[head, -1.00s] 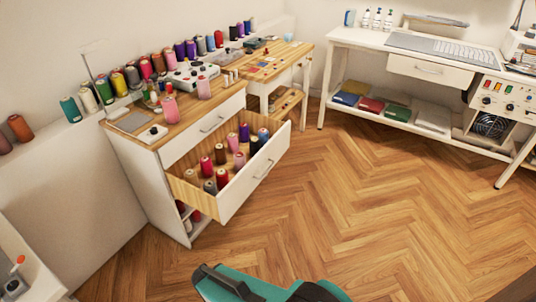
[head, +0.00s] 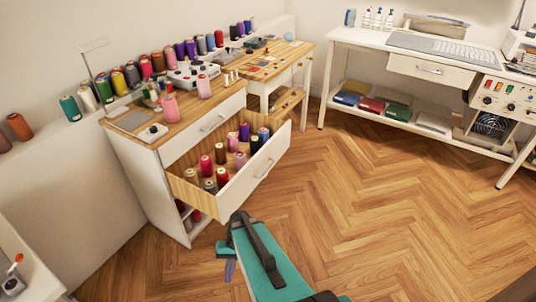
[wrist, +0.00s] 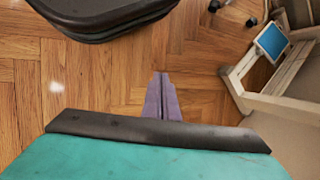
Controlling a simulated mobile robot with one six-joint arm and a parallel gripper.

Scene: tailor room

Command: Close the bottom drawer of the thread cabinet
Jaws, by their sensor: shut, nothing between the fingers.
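The thread cabinet (head: 150,186) stands at the left with a wooden top. Its bottom drawer (head: 243,187) is pulled well out and holds several thread spools, with a white front and metal handle. The top drawer (head: 205,127) above it is shut. My gripper (head: 229,276) is low over the floor in front of the cabinet, apart from the drawer front, partly hidden by my teal arm. In the wrist view its purple fingers (wrist: 163,80) are together and empty, with floor around them. The drawer is not recognisable in the wrist view.
Spools, a box with knobs and small items crowd the cabinet top and the ledge behind. A wooden table (head: 290,53) adjoins the cabinet. A white desk (head: 355,38) stands at the back right. The floor (head: 385,210) right of the drawer is clear. A dark padded object (wrist: 105,20) shows in the wrist view.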

